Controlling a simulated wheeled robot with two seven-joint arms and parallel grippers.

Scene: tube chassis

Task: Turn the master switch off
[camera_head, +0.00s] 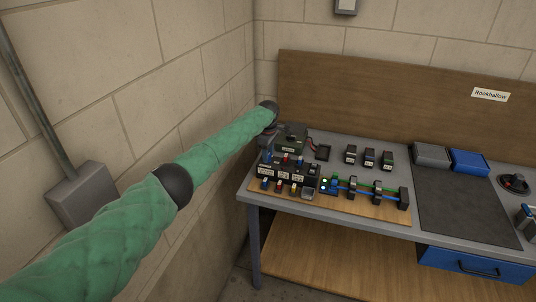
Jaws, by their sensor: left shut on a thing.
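The tube chassis (372,208) lies on a wooden board at the left end of the grey bench, with dark blocks, small coloured parts and lit green and blue lines. My left arm, in a green sleeve, reaches in from the left. My left gripper (266,152) points down at the chassis's back left corner and is shut on a small part there. The wrist and the small size hide what that part is, and I cannot make out for sure which part is the master switch. My right gripper is not in view.
A dark green box (291,138) stands behind the chassis, close to my left wrist. Several small black blocks (369,158) stand at the back. Walls close in left and behind.

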